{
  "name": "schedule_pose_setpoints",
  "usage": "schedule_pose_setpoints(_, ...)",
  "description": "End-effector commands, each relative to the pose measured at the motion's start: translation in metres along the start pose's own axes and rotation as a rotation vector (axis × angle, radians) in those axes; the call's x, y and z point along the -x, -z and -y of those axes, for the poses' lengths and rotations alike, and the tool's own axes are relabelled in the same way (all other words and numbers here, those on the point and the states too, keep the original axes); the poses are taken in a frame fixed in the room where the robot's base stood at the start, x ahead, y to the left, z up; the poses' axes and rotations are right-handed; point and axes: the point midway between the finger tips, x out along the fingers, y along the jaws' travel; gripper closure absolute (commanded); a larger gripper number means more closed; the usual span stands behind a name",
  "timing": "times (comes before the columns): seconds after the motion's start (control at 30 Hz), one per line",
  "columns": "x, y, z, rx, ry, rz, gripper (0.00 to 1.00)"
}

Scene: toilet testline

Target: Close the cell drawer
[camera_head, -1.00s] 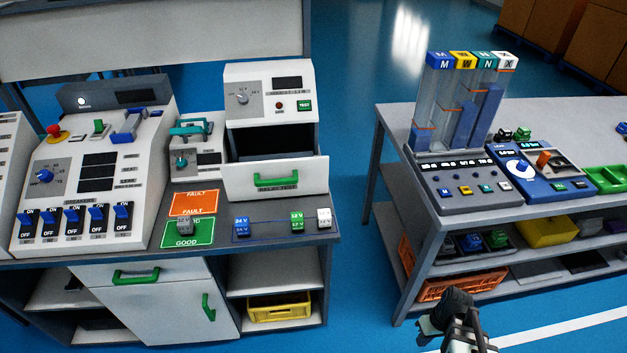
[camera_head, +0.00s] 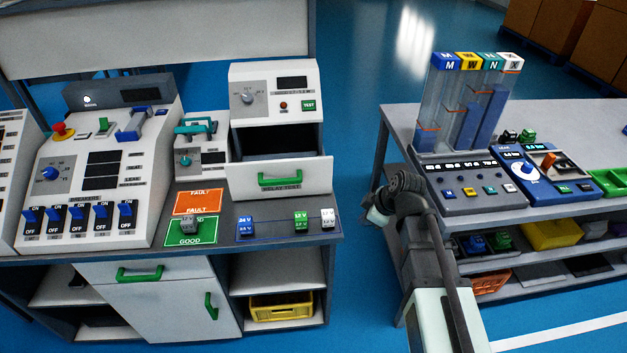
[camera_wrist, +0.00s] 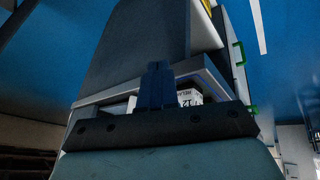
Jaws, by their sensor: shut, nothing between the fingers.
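The cell drawer (camera_head: 305,178) is the white-fronted drawer with a green handle (camera_head: 280,179) in the test unit on the left bench. It stands pulled out, with the dark opening showing behind its front. My gripper (camera_head: 372,217) is right of the drawer, in the gap between the two benches, apart from the handle. In the wrist view the dark fingers (camera_wrist: 157,86) are together and empty. The drawer cannot be made out clearly in the wrist view.
Blue, green and white cells stand on the bench in front of the drawer, the white one (camera_head: 328,218) nearest my gripper. A fault/good mat (camera_head: 212,203) lies left of them. The right bench holds a column display (camera_head: 462,120) and panels. Blue floor separates the benches.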

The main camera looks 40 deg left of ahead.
Motion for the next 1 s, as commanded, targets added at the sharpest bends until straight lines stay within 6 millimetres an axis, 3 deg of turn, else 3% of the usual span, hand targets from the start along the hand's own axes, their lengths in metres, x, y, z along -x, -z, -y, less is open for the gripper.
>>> schedule_pose_setpoints(0.03, 0.011, 0.024, -0.004, 0.057, -0.014, -0.023, 1.00)
schedule_pose_setpoints(0.2, 0.043, 0.085, -0.007, 0.223, -0.051, -0.088, 1.00)
schedule_pose_setpoints(0.4, 0.069, 0.130, -0.004, 0.347, -0.079, -0.135, 1.00)
schedule_pose_setpoints(0.67, 0.069, 0.143, -0.004, 0.384, -0.087, -0.149, 1.00)
schedule_pose_setpoints(1.0, 0.021, 0.150, -0.006, 0.382, -0.084, -0.148, 1.00)
